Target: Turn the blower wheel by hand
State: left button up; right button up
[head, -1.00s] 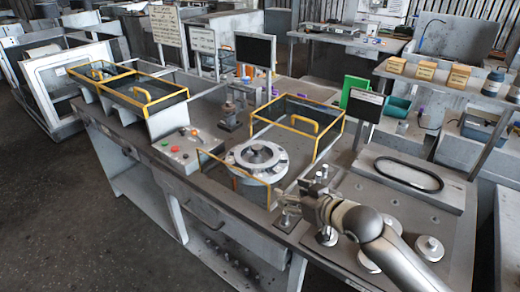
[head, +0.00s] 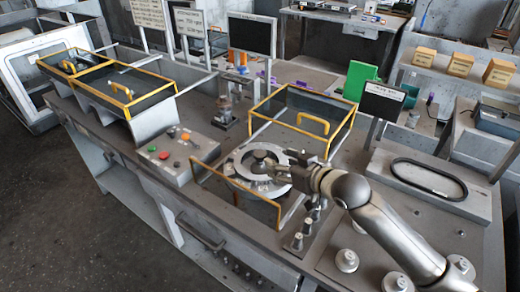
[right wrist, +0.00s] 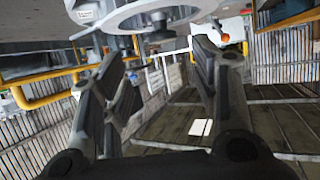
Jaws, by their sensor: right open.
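The blower housing (head: 238,168) is a round pale grey ring on the workbench, with the dark blower wheel (head: 258,154) in its opening. My right gripper (head: 276,166) is at the right side of the ring, over its near right part, and hides some of the wheel. In the right wrist view the gripper (right wrist: 152,62) has its two fingers wide apart with nothing between them. The ring (right wrist: 125,15) shows beyond the fingertips at the top, with a dark hub (right wrist: 159,28) roughly between them. I cannot tell whether a finger touches the wheel. My left gripper is not in view.
A yellow-framed guard (head: 300,125) stands behind the housing, and a lower yellow rail (head: 235,183) runs in front. A button box (head: 180,155) is to the left. A tray with a black belt loop (head: 430,178) and several metal knobs are to the right.

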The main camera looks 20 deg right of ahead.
aim_at(262, 156)
jog(key=x, duration=0.3)
jog(key=shift+w+a+r+p, duration=0.1)
jog(key=shift+a+r+p, duration=0.05)
jog(key=shift+a+p, duration=0.2)
jog(key=x, duration=0.3)
jog(key=shift+d, duration=0.1)
jog(key=shift+w+f+p, duration=0.3)
jog(key=shift+w+f, duration=0.1)
jog(key=shift+w, duration=0.3)
jog(key=shift+w+a+f, duration=0.15)
jog(key=shift+w+a, duration=0.1)
jog(key=shift+a, duration=0.05)
jog(key=shift+w+f, duration=0.15)
jog(key=shift+w, duration=0.15)
jog(key=shift+c, duration=0.9)
grip_shut()
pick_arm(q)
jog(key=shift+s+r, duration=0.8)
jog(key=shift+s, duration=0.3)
